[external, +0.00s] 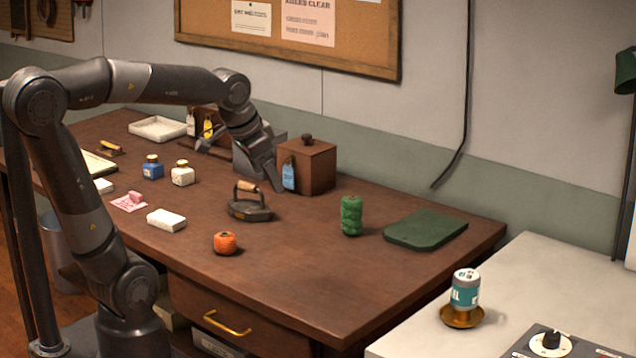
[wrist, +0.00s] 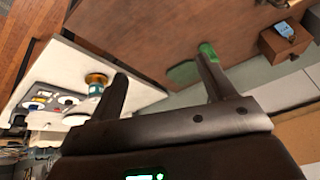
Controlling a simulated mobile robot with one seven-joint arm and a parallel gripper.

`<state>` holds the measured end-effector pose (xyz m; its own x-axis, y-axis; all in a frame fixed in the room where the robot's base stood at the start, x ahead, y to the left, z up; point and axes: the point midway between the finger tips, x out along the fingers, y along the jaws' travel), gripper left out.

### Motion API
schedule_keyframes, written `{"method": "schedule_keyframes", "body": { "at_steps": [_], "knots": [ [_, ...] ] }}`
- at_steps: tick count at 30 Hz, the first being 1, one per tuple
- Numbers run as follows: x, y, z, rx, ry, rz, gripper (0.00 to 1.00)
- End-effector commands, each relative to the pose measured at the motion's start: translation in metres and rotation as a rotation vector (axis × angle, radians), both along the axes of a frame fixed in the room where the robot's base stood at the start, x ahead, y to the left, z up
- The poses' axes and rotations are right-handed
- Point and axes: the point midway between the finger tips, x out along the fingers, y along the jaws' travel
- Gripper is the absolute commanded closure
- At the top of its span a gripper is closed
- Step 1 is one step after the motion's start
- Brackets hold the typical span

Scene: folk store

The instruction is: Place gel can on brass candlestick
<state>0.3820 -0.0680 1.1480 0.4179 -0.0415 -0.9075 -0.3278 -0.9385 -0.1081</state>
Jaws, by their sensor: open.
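The gel can (external: 465,290), white and teal, stands upright on the brass candlestick (external: 462,317), a low brass dish on the pale counter at the right. In the wrist view the can (wrist: 97,90) and the brass candlestick (wrist: 96,79) show at the left, beyond one finger. My gripper (external: 277,180) is above the far part of the brown table, close to the wooden box. In the wrist view my gripper (wrist: 163,62) has its two fingers wide apart with nothing between them. It is well away from the can.
On the brown table (external: 300,285) are a wooden box (external: 312,165), a flat iron (external: 250,205), green twine (external: 351,216), orange twine (external: 225,243), a green mat (external: 425,230) and several small items. A control panel (external: 560,345) sits near the candlestick. The table's front right is clear.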

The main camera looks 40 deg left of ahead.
Motion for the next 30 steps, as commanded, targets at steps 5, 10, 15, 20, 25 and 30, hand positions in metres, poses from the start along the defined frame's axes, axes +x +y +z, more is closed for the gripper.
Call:
{"method": "schedule_keyframes", "body": {
  "at_steps": [5,10,15,20,25,30],
  "knots": [
    [-0.053,0.043,-0.010,-0.058,-0.032,0.188,0.25],
    [-0.083,0.063,-0.022,-0.103,-0.048,0.296,0.25],
    [-0.093,0.068,-0.028,-0.120,-0.052,0.333,0.25],
    [-0.093,0.069,-0.028,-0.121,-0.052,0.334,0.25],
    [-0.092,0.068,-0.028,-0.120,-0.052,0.333,0.25],
    [-0.092,0.068,-0.027,-0.120,-0.052,0.332,0.25]
  ]
}}
